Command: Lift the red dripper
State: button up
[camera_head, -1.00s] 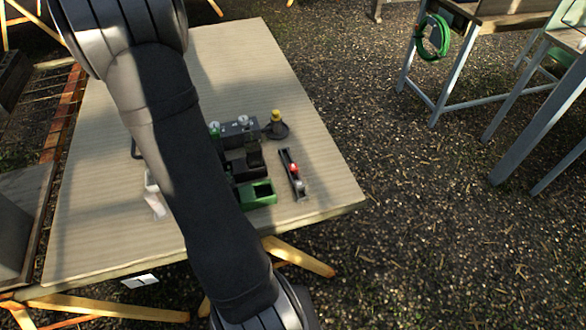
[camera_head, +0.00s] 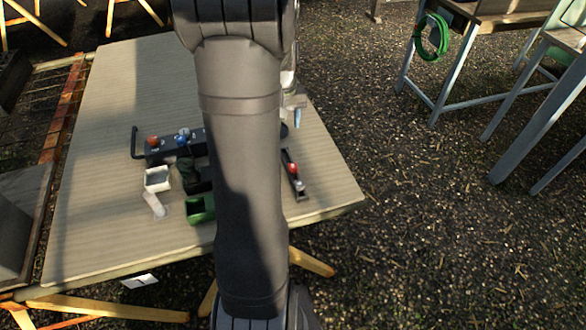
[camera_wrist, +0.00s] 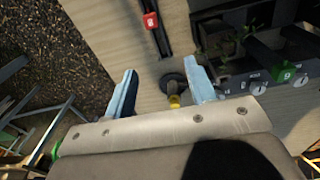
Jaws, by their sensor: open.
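A small red piece (camera_head: 292,168) sits on a narrow black rail (camera_head: 301,188) near the table's right edge. In the wrist view the red piece (camera_wrist: 151,20) shows a white label, at the top. I cannot tell for sure that it is the red dripper. An orange-red knob (camera_head: 152,141) also shows on the black panel box. My gripper (camera_wrist: 162,72) is open and empty, fingers spread. In the wrist view a yellow-topped piece (camera_wrist: 174,101) on a round dark base (camera_wrist: 173,84) appears near the right finger; my arm hides most of it in the head view.
The black panel box (camera_head: 168,152) with knobs stands on the table (camera_head: 105,110); my arm covers its right end. In front are a white square container (camera_head: 157,178) and a green open box (camera_head: 200,209). The table's left side is clear.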

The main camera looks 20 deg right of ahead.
jog(key=s+d, duration=0.2)
jog(key=d, duration=0.1)
send_over(296, 167)
notch_tip(296, 167, down, 11)
jog(key=shift+f, duration=0.15)
jog(key=f, duration=0.3)
jog(key=a+f, duration=0.1)
jog(key=shift+w+f, duration=0.25)
jog(key=shift+w, duration=0.05)
jog(key=shift+d+f, duration=0.1)
jog(key=shift+f, duration=0.4)
jog(key=c, duration=1.1)
